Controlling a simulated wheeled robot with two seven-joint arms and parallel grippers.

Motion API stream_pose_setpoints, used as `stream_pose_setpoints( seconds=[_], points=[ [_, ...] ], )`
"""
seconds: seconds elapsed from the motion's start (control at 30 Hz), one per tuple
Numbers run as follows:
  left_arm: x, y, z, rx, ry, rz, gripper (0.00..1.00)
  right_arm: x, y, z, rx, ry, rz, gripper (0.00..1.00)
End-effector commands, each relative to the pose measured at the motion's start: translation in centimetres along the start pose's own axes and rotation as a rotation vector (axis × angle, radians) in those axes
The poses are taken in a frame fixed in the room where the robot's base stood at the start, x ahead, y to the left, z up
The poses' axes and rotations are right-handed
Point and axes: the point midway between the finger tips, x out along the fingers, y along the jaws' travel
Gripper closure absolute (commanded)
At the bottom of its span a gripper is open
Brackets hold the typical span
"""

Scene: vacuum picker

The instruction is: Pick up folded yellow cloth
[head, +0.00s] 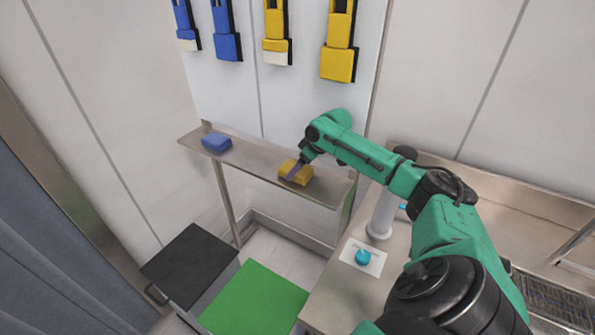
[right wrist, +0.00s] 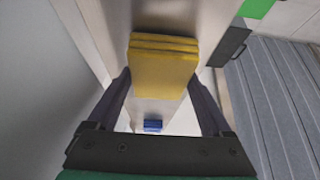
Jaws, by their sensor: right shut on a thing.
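The folded yellow cloth (head: 296,172) is at the right part of a narrow metal shelf (head: 258,164) in the head view. In the right wrist view the cloth (right wrist: 162,66) shows as a stack of folded layers between the two fingers. My right gripper (head: 297,170) is shut on the cloth. In the right wrist view its fingers (right wrist: 163,84) are on either side of it. I cannot tell whether the cloth touches the shelf. My left gripper is not in view.
A folded blue cloth (head: 216,142) lies at the shelf's left end. Blue and yellow holders (head: 340,45) hang on the wall above. A black panel (head: 190,262) and a green panel (head: 254,298) are below. A counter with a white card and cyan knob (head: 362,257) is at right.

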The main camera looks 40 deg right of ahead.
Motion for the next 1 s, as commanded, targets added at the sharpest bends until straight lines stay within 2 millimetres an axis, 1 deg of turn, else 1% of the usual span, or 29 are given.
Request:
stream_pose_setpoints(
  seconds=[0.03, 0.13, 0.27, 0.33, 0.47, 0.5, 0.63, 0.73, 0.83, 0.9, 0.97, 1.0],
  points=[
    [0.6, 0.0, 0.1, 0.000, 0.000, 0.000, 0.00, -0.1, 0.0, -0.2, -0.002, 0.004, 0.001, 0.71],
    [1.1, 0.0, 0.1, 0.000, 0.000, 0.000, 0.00, -1.1, 0.0, -0.8, -0.002, 0.005, 0.001, 0.71],
    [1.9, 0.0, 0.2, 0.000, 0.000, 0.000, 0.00, -3.0, 0.1, -1.9, -0.001, 0.007, 0.002, 0.71],
    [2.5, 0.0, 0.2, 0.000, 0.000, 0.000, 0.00, -3.2, -0.1, -0.7, 0.001, -0.002, 0.005, 0.71],
    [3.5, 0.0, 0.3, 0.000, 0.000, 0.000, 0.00, -3.9, -1.2, 0.6, -0.005, -0.006, 0.005, 0.71],
    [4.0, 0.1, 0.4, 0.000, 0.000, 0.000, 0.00, -4.1, -1.1, 1.0, -0.002, -0.003, 0.008, 0.71],
    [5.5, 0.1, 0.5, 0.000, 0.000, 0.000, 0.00, -4.7, -1.5, 2.2, 0.001, -0.002, 0.011, 0.71],
    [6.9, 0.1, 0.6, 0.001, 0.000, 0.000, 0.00, -4.8, -2.6, 2.7, -0.009, -0.008, 0.006, 0.71],
    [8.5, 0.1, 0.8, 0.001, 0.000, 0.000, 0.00, -5.5, -3.1, 3.5, -0.015, -0.003, 0.006, 0.71],
    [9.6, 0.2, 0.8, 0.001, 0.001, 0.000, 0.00, -5.8, -3.5, 4.4, -0.006, -0.003, 0.009, 0.71],
    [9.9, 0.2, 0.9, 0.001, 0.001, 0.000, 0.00, -6.8, -4.2, 5.1, -0.006, 0.004, 0.007, 0.71],
    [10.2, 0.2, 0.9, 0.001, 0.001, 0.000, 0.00, -7.2, -4.7, 5.9, -0.004, 0.006, 0.008, 0.71]
  ],
)
